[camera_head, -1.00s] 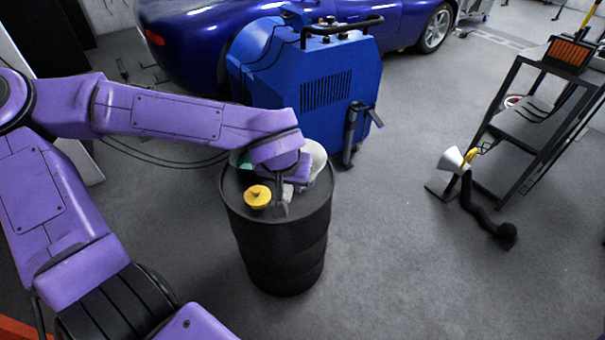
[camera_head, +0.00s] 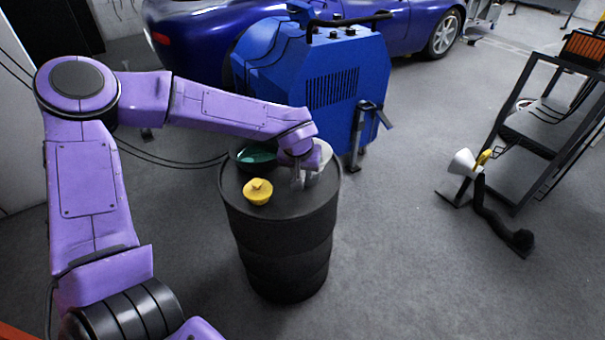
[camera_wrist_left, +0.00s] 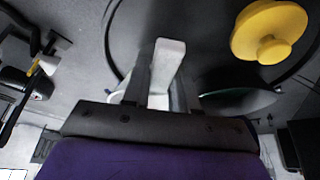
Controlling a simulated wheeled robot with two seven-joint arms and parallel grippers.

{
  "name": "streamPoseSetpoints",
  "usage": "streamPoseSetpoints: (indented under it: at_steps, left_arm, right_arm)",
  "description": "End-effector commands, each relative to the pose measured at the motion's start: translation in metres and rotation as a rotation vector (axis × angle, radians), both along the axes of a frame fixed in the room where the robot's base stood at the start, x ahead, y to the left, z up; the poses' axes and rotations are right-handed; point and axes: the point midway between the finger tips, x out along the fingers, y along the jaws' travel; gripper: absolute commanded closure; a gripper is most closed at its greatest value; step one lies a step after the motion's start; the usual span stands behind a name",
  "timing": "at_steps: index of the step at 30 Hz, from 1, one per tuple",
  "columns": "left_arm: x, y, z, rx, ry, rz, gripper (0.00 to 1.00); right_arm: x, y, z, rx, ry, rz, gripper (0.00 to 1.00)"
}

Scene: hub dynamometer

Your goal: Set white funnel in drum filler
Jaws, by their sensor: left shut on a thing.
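The white funnel (camera_head: 325,154) is at the far right part of the black drum's top, partly hidden behind my left gripper (camera_head: 304,182). In the left wrist view, my left gripper (camera_wrist_left: 162,92) is shut on a white piece of the funnel (camera_wrist_left: 167,62), with a finger on each side; a bit of pale rim shows beside the fingers. I cannot tell whether the funnel touches the drum. The black drum (camera_head: 283,240) stands upright on the floor. Its filler hole is not visible to me. My right gripper is out of view.
On the drum top are a yellow funnel-like piece (camera_head: 258,191) at the front and a dark green bowl-like funnel (camera_head: 257,158) behind it. A blue machine (camera_head: 320,85) stands close behind the drum. A black shelf rack (camera_head: 535,125) and a white cone lamp (camera_head: 462,162) stand right. Floor between is clear.

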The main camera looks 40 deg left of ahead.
Motion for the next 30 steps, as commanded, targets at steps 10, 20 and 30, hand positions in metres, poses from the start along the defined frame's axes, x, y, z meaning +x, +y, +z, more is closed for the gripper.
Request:
streamPoseSetpoints:
  at_steps: [10,20,30]
  left_arm:
    - [0.0,0.0,-0.002,0.0,-0.001,-0.001,1.0]
    - [0.0,0.0,-0.003,0.0,-0.001,-0.001,0.47]
    - [-0.016,-0.008,0.054,-0.001,-0.007,-0.001,0.47]
  right_arm:
    - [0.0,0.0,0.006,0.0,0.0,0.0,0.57]
    - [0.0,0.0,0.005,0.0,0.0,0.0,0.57]
    - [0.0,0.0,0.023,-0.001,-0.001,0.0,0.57]
